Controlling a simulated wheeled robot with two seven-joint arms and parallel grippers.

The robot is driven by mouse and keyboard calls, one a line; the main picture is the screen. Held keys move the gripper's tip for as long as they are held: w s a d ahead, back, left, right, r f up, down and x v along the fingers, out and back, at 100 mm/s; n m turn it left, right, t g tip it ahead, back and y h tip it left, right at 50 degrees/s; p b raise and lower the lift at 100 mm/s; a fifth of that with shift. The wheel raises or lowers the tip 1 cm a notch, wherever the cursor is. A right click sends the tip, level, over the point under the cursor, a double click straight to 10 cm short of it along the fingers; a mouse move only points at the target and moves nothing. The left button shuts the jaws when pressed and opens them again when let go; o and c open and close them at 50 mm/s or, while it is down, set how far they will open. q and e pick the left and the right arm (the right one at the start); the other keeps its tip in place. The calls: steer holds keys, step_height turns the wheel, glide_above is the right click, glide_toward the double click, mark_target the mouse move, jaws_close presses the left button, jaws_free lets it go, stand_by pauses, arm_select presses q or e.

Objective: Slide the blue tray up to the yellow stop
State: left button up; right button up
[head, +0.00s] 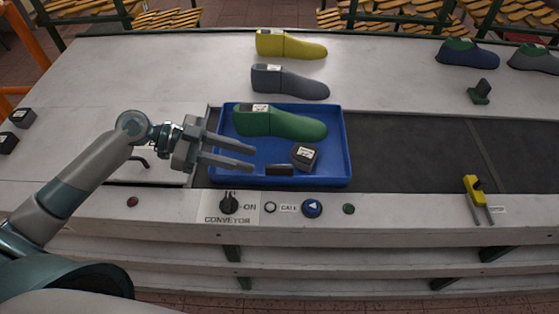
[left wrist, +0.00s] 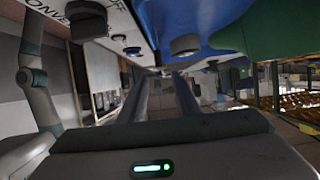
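The blue tray (head: 338,168) lies on the dark conveyor belt, at its left end. It holds a green shoe last (head: 282,124) and a small black block with a white label (head: 305,156). A black bar (head: 279,170) shows at the tray's front side. The yellow stop (head: 474,186) stands at the front edge of the belt, well to the right of the tray and apart from it. My left gripper (head: 255,159) is open, its fingers pointing right over the tray's left part. I cannot tell whether it touches the tray. The blue tray also shows in the left wrist view (left wrist: 205,22).
Yellow (head: 290,46) and grey (head: 290,83) lasts lie behind the tray. Dark blue (head: 470,54) and grey-green lasts and a green fixture (head: 479,92) stand at back right. The belt (head: 410,150) between tray and stop is clear. A conveyor control panel (head: 230,207) is in front.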

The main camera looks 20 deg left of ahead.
mark_target(278, 166)
arm_select(q)
steer(key=p+x, duration=0.3)
steer(key=x, duration=0.5)
steer(key=shift+d, duration=0.2)
steer(key=shift+w+d+f+p, duration=0.2)
steer(key=shift+d+f+p, duration=0.1)
steer(key=shift+d, duration=0.25)
jaws_close()
